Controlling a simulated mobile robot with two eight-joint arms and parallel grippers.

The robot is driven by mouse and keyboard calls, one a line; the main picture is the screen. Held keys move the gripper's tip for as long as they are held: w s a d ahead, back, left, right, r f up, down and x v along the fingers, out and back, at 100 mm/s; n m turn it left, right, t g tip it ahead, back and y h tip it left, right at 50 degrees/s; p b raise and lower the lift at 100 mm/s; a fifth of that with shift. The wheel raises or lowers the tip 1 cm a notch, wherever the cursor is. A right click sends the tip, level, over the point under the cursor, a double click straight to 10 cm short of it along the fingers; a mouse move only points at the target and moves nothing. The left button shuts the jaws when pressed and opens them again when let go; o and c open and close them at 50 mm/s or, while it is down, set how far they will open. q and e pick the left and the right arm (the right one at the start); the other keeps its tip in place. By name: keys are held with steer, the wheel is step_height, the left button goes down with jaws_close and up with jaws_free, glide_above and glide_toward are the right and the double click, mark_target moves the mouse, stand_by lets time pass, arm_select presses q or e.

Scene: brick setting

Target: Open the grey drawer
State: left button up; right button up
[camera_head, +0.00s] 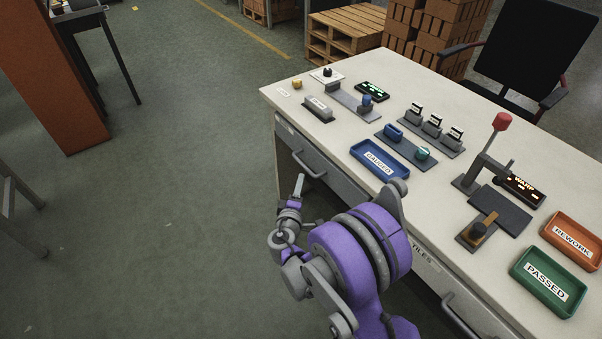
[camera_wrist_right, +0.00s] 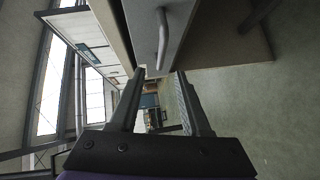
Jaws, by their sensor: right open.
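The grey drawer (camera_head: 290,137) is in the left part of the desk's front in the head view and looks shut. Its bar handle (camera_head: 308,166) sticks out from the front. My right gripper (camera_head: 299,186) is just in front of this drawer, close below the handle. In the right wrist view the right gripper (camera_wrist_right: 159,73) is open and empty, its two fingers apart. The handle (camera_wrist_right: 161,40) on the drawer front (camera_wrist_right: 180,28) lies just beyond the fingertips, roughly in line with the gap. My left gripper is not in view.
The desk top (camera_head: 330,130) carries a blue tray (camera_head: 380,160), a green tray (camera_head: 548,282), an orange tray (camera_head: 573,240) and several small fixtures. A second drawer handle (camera_head: 465,318) is at the lower right. A black chair (camera_head: 535,50) stands behind.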

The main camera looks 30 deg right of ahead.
mark_target(304, 164)
steer(key=b+x, duration=0.1)
steer(key=x, duration=1)
steer(key=shift+w+f+b, duration=0.1)
steer(key=shift+b, duration=0.2)
steer(key=shift+a, duration=0.1)
jaws_close()
stand_by(0.8)
